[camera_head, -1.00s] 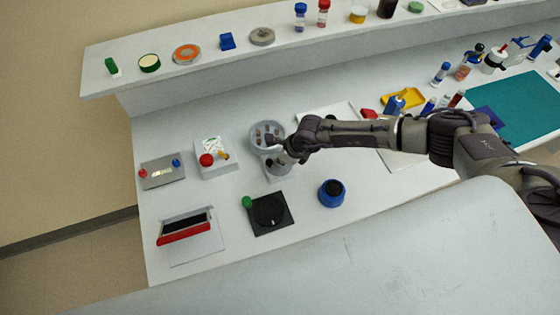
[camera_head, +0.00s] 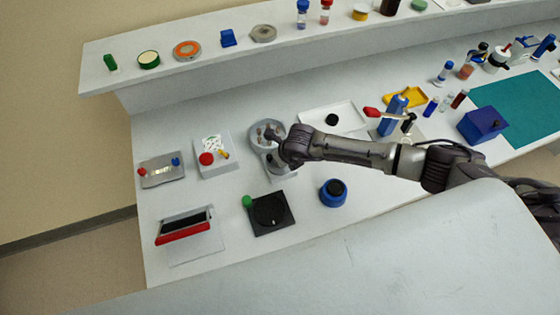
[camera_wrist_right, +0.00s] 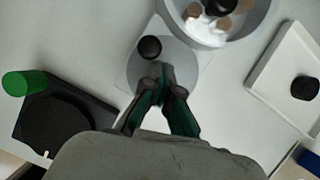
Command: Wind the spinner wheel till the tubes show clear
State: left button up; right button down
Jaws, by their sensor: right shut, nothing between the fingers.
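The spinner is a grey round bowl (camera_head: 258,126) with small tubes standing in it; it also shows in the wrist view (camera_wrist_right: 259,25). The tubes in the wrist view have brownish tops or contents (camera_wrist_right: 243,6); whether they are clear I cannot tell. In front of the bowl lies a flat grey wheel (camera_wrist_right: 137,70) with a black knob (camera_wrist_right: 149,48). My right gripper (camera_wrist_right: 161,80) is shut and empty over the wheel, its fingertips just beside the knob. Contact with the knob cannot be told. My left gripper is not in view.
A white tray (camera_head: 350,112) lies right of the spinner. A black plate (camera_head: 285,222) with a green knob (camera_head: 247,201) and a blue pot (camera_head: 333,200) stand in front. A white box with a red knob (camera_head: 206,158) is at left. A shelf (camera_head: 200,72) runs behind.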

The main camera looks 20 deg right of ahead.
jog(key=m+b, duration=0.1)
jog(key=f+m+h+b, duration=0.1)
jog(key=m, duration=0.1)
jog(key=m+h+b, duration=0.1)
jog(key=shift+s+d+f+m, duration=0.15)
jog(key=shift+s+f+m, duration=0.15)
jog(key=shift+s+f, duration=0.05)
jog(key=m+h+b, duration=0.1)
jog(key=m+b, duration=0.2)
jog(key=shift+w+a+r+m+g+h+b, duration=0.15)
jog(key=shift+m+g+h+b, duration=0.1)
jog(key=shift+m+b, duration=0.3)
jog(key=shift+s+a+m+g+h+b, duration=0.15)
jog(key=shift+m+h+b, duration=0.1)
jog(key=shift+m+b, duration=0.3)
jog(key=shift+w+m, duration=0.1)
jog(key=shift+m, duration=0.4)
dwell(0.4)
jog(key=c, duration=1.1)
grip_release()
jog(key=shift+d, duration=0.15)
jog(key=shift+c, duration=0.2)
jog(key=o, duration=0.5)
jog(key=shift+w, duration=0.1)
jog(key=o, duration=0.6)
jog(key=shift+w, duration=0.15)
jog(key=shift+c, duration=0.2)
jog(key=shift+o, duration=0.4)
jog(key=shift+r, duration=0.3)
